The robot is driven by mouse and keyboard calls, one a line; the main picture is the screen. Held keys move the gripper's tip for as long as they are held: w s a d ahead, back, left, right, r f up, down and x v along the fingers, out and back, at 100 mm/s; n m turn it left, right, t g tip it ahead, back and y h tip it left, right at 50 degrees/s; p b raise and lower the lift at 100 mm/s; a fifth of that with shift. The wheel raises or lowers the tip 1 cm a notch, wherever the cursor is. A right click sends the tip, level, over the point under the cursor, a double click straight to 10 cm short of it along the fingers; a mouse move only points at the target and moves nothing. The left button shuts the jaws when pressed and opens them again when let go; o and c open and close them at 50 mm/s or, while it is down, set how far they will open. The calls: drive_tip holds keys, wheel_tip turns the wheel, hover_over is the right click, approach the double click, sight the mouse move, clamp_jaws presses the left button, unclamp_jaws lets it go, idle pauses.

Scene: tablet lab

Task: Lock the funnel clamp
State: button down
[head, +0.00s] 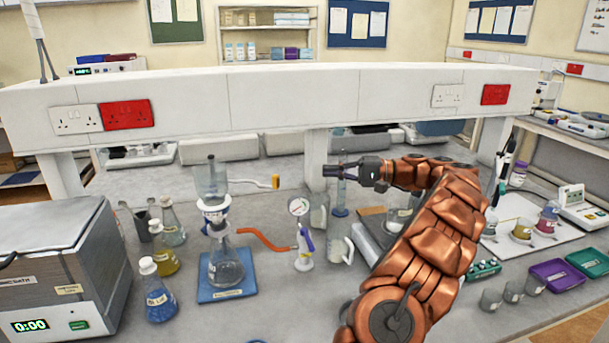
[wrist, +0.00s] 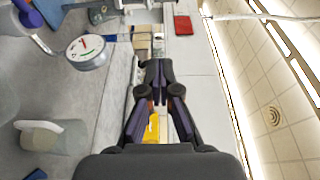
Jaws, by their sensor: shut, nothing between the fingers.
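The glass funnel (head: 211,180) stands upright on a conical flask (head: 227,268) on a blue base (head: 227,294). A blue-and-white clamp collar (head: 215,212) sits at the joint between them. A thin lever with a yellow-orange tip (head: 275,182) sticks out to the right at funnel height. My gripper (head: 325,170) is shut and empty, to the right of that tip and apart from it, pointing left. In the wrist view its fingertips (wrist: 158,70) meet. A yellow patch (wrist: 152,128) shows between the fingers; I cannot tell what it is.
An orange hose (head: 265,242) runs from the flask to a hand pump with a round gauge (head: 299,206), also seen in the wrist view (wrist: 87,50). Stoppered bottles (head: 159,292) stand left of the flask. A white shelf beam (head: 280,95) spans behind.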

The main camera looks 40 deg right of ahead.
drive_tip(key=shift+x, duration=1.15)
drive_tip(key=shift+a, duration=0.1)
drive_tip(key=p+x, duration=0.1)
drive_tip(key=x, duration=0.6)
drive_tip(key=shift+r+p, duration=0.15)
drive_tip(key=shift+p, duration=0.25)
drive_tip(key=shift+w+a, duration=0.15)
drive_tip(key=shift+a, duration=0.2)
drive_tip(key=shift+s+a+p, duration=0.3)
drive_tip(key=shift+s+a, duration=0.2)
drive_tip(key=shift+a, duration=0.25)
drive_tip(key=shift+s+a+p, duration=0.3)
drive_tip(key=shift+s+a, duration=0.2)
drive_tip(key=shift+a, duration=0.25)
drive_tip(key=shift+a+f, duration=0.1)
drive_tip(key=shift+f, duration=0.15)
